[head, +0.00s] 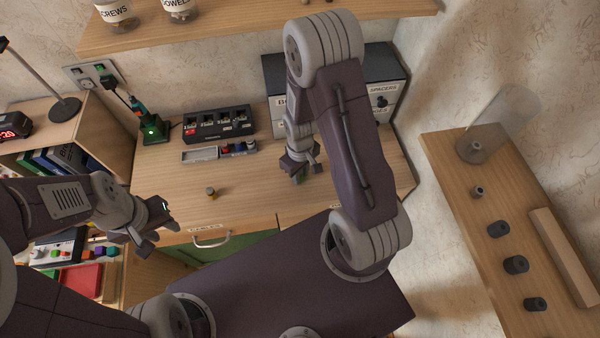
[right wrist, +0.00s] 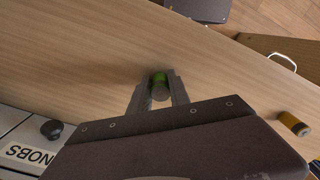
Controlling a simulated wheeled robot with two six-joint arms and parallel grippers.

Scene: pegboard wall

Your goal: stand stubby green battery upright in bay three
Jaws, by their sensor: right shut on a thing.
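A stubby green battery (right wrist: 160,79) with a grey end is between the fingers of my right gripper (right wrist: 158,92), which is shut on it. In the head view my right gripper (head: 299,168) hangs over the right part of the bench, and a little of the green battery (head: 301,178) shows below it. I cannot tell if the battery touches the bench. The black bay unit (head: 218,125) stands to the left at the back, with several labelled bays and a red light at its left. My left gripper (head: 160,225) is over the bench's front left edge, its opening unclear.
A grey tray (head: 200,154) with several small coloured pieces lies before the bay unit. A labelled drawer box (head: 383,95) stands behind my right arm.

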